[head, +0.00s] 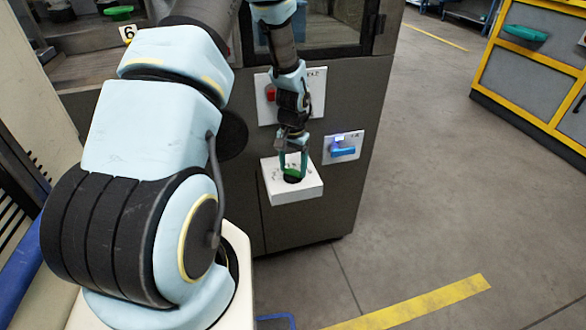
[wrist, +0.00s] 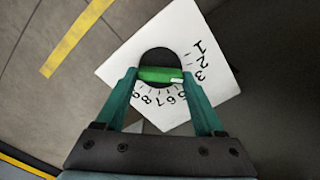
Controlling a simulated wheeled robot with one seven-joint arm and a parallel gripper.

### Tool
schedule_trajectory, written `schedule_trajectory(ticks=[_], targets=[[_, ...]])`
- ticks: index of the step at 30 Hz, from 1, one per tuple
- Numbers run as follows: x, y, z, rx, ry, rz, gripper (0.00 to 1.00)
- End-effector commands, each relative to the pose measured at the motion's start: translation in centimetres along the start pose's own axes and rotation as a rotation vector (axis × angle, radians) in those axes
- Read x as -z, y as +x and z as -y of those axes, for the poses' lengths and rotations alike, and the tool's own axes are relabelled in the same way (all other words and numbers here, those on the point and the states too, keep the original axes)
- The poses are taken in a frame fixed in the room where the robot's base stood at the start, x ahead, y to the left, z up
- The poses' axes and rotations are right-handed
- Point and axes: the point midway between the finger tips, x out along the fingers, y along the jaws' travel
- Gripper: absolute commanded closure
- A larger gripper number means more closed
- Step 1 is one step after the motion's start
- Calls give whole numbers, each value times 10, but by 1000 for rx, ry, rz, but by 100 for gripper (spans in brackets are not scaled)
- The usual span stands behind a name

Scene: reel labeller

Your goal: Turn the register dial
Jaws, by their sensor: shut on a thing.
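The register dial is a black disc with a green grip bar (wrist: 160,75), set on a white plate (wrist: 193,40) with printed numbers around it. In the head view the green bar (head: 292,173) shows on top of the white box-like plate (head: 309,190) that juts from the dark cabinet. My gripper (wrist: 160,80) has teal fingers on either side of the bar and is shut on it. The white mark on the bar's right end lies near the numbers on the right. In the head view my gripper (head: 292,160) reaches down onto the dial from above.
A panel with a red button (head: 270,92) is on the dark cabinet (head: 345,95) behind my wrist. A plate with a blue handle (head: 343,151) is just right of the dial. Open floor with yellow tape (head: 420,302) lies to the right.

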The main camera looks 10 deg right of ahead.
Motion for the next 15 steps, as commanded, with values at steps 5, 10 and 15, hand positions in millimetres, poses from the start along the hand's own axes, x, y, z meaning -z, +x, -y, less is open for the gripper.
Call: schedule_trajectory(ticks=[5, 10, 15], targets=[[1, 0, 0, 1, -111, -2, 85], [0, 0, 0, 1, -184, -1, 85], [0, 0, 1, 1, -221, -1, 85]])
